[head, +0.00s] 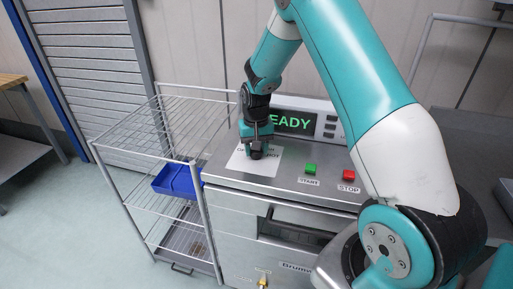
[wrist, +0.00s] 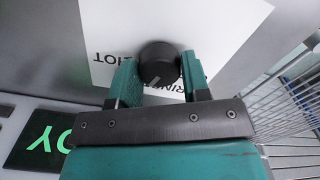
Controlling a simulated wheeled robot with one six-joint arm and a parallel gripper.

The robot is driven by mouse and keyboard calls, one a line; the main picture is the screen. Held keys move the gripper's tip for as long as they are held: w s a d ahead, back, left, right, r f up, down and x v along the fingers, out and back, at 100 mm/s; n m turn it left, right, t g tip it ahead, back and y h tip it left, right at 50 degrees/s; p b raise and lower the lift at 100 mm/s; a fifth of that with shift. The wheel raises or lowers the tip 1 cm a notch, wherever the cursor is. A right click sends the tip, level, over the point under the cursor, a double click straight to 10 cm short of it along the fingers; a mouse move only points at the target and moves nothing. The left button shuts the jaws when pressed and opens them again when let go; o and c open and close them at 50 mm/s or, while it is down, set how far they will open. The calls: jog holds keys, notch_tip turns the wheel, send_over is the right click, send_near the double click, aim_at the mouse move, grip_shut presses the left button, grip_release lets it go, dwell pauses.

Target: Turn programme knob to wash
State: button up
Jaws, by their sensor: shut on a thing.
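The programme knob (wrist: 158,62) is a round black dial with a pale pointer mark. It sits on a white label plate (wrist: 105,45) with printed words, partly hidden by my gripper. My gripper (wrist: 160,75) has its two teal fingers on either side of the knob, shut on it. In the head view, my gripper (head: 257,150) points down over the label plate on the steel machine's top, and the knob (head: 256,155) shows small and dark between the fingertips. The words around the knob are too covered to read the setting.
The machine's display (head: 292,121) shows green letters ending in "EADY". A green START button (head: 310,169) and a red STOP button (head: 348,175) lie right of the knob. A wire rack (head: 140,135) with a blue bin (head: 177,181) stands to the left.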

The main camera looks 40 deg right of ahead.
jog(key=shift+w+r+m, duration=0.15)
jog(key=shift+w+m, duration=0.05)
jog(key=shift+m, duration=0.3)
jog(key=o, duration=0.9)
jog(key=shift+s, duration=0.1)
notch_tip(320, 180, up, 17)
jog(key=shift+r+b, duration=0.15)
jog(key=shift+b, duration=0.9)
